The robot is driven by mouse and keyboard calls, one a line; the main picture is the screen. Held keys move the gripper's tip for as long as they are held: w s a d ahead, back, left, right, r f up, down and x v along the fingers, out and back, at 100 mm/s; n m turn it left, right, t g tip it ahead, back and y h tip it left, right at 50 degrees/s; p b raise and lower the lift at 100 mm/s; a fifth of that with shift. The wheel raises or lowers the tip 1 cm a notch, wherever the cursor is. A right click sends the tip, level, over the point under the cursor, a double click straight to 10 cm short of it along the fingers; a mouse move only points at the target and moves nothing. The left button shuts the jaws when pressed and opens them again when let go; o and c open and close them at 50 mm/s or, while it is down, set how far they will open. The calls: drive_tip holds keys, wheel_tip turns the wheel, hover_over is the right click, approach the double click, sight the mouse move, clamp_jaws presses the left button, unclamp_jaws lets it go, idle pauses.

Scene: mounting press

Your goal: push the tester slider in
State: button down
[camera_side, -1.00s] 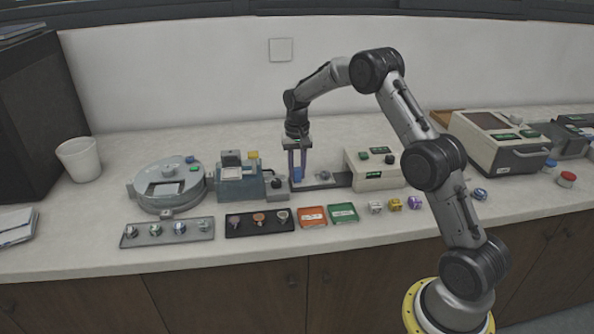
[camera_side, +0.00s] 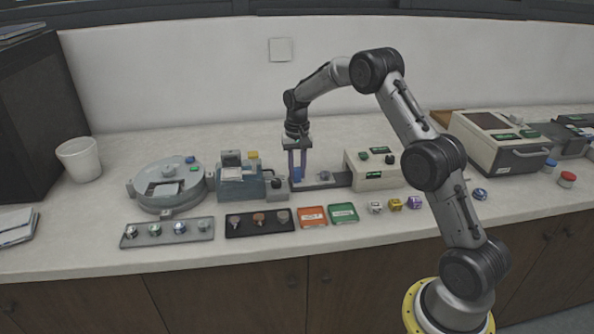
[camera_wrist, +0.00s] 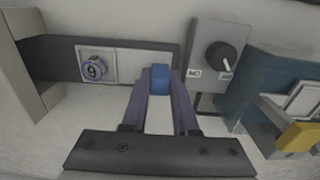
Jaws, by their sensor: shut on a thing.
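The tester (camera_side: 375,170) is a cream box with a dark display and buttons on top. Its slider (camera_side: 336,180) is a dark flat bar that sticks out from the box's left side. A round sample marked 9 (camera_wrist: 95,68) sits in a light square seat on the slider. My gripper (camera_side: 297,176) is at the slider's outer left end. In the wrist view its purple fingers (camera_wrist: 160,80) are on either side of a blue knob (camera_wrist: 160,78) and shut on it. The slider's inner end is hidden inside the tester.
A grey box with a black dial (camera_wrist: 218,57) stands close beside the blue knob, and a blue-grey machine (camera_side: 240,180) lies beyond it. A black tray (camera_side: 260,223), an orange tile (camera_side: 312,216) and a green tile (camera_side: 343,213) lie in front. The counter behind is clear.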

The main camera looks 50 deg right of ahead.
approach(336, 179)
wheel_tip(336, 179, down, 5)
drive_tip(key=shift+d+f, duration=0.1)
drive_tip(key=c, duration=1)
unclamp_jaws()
drive_tip(key=shift+o, duration=0.2)
wheel_tip(336, 179, up, 14)
drive_tip(key=shift+f, duration=0.1)
